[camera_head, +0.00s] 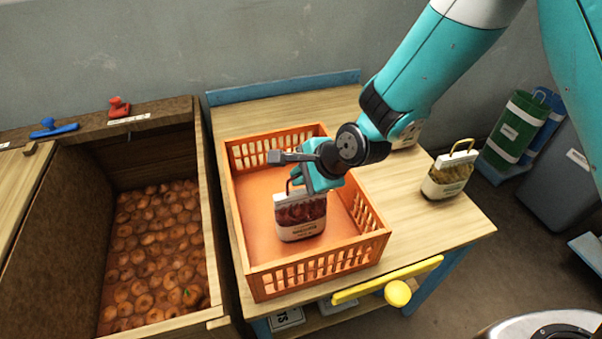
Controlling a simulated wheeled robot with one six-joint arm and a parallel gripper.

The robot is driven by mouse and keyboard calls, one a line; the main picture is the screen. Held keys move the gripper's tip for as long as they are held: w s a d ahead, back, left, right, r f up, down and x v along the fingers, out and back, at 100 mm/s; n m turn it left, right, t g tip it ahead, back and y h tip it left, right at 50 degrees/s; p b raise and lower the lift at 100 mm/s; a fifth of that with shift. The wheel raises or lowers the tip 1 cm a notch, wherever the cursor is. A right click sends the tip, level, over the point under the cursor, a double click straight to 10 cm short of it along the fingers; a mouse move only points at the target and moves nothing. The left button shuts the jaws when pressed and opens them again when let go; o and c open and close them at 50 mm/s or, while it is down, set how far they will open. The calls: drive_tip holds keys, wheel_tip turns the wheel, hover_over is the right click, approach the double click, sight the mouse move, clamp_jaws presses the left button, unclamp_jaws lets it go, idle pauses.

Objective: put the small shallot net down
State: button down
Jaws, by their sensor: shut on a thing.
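The small shallot net (302,218) is a little sack with dark red contents, a pale label band and a loop handle on top. It is upright inside the orange crate (318,268). My gripper (298,182) is above it, shut on its handle. The net's base is at or just above the crate floor; I cannot tell if it touches. The fingertips are partly hidden by the gripper body and the handle.
The crate stands on a wooden table (452,222) and its left floor is bare. A second sack (449,175) with a yellow handle stands at right. Another labelled sack (408,135) is partly behind my arm. A wooden bin (205,220) of onions is left.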

drive_tip(key=c, duration=1.7)
unclamp_jaws()
drive_tip(key=shift+f, duration=0.1)
drive_tip(key=o, duration=0.5)
drive_tip(key=shift+c, duration=0.2)
drive_tip(key=shift+r, duration=0.2)
drive_tip(key=b+v, duration=0.1)
drive_tip(key=v, duration=1.1)
drive_tip(key=s+d+r+n+g+h, duration=0.1)
drive_tip(key=s+d+r+n+g, duration=0.1)
drive_tip(key=s+n, duration=0.7)
drive_tip(key=s+d+r+n+g+h, duration=0.1)
drive_tip(key=s+d+r+n+g, duration=0.1)
drive_tip(key=s+d+r+n, duration=0.3)
drive_tip(key=s+r+n, duration=0.1)
drive_tip(key=s+n, duration=0.3)
drive_tip(key=n, duration=0.2)
drive_tip(key=shift+r+n+g, duration=0.3)
drive_tip(key=shift+r, duration=0.1)
